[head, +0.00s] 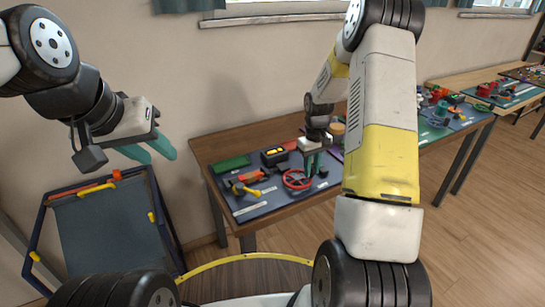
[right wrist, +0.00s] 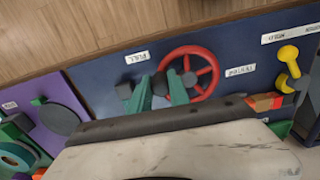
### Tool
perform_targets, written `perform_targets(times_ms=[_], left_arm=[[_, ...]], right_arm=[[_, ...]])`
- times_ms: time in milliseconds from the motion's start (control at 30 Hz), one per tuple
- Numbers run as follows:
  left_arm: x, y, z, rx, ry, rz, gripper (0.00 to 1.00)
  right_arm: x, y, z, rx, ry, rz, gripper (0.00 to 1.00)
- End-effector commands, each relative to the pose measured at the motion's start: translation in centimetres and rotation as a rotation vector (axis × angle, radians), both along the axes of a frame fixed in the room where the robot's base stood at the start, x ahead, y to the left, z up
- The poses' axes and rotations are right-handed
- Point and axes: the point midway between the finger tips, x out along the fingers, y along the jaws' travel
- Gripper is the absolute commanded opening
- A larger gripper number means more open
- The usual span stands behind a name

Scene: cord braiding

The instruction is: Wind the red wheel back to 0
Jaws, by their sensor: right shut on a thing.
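The red wheel (head: 297,179) lies on the blue board on the table. It has a round rim, spokes and a dark hub, and also shows in the right wrist view (right wrist: 207,60). My right gripper (head: 314,165) points down at the wheel's edge. In the right wrist view its green fingers (right wrist: 160,88) sit either side of the near rim, shut on it. One finger hides part of the wheel. My left gripper (head: 150,152) hangs in the air at the left, far from the wheel, empty, its green fingers apart. I cannot read the wheel's position.
A dark block (right wrist: 124,90) stands beside the wheel. A yellow lever (right wrist: 288,54) is on the same blue board (right wrist: 225,42), with white labels (right wrist: 137,57) around the wheel. A blue-grey panel in a dark frame (head: 110,235) stands at lower left. More boards lie further right.

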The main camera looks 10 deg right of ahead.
Motion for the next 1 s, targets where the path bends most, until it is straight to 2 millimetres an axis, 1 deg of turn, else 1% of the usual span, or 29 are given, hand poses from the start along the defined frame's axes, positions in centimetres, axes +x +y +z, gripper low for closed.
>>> perform_targets(times_ms=[400,433,533,867,967,1000], left_arm=[[0.0,0.0,0.0,0.0,0.0,0.0,0.36],[0.0,0.0,0.0,0.0,0.0,0.0,0.36],[0.0,0.0,0.0,0.0,0.0,0.0,0.36],[0.0,0.0,0.0,0.0,0.0,0.0,0.36],[0.0,0.0,0.0,0.0,0.0,0.0,0.36],[0.0,0.0,0.0,0.0,0.0,0.0,0.36]], right_arm=[[0.0,0.0,-0.1,0.001,0.001,0.0,0.0],[0.0,0.0,-0.1,0.001,0.001,0.0,0.28],[0.0,0.0,-0.1,0.001,0.001,0.0,0.48],[0.1,0.0,0.2,0.0,-0.001,0.0,0.48],[0.2,0.0,1.1,0.0,-0.002,0.0,0.48],[0.2,0.0,1.7,-0.001,-0.004,0.0,0.48]])
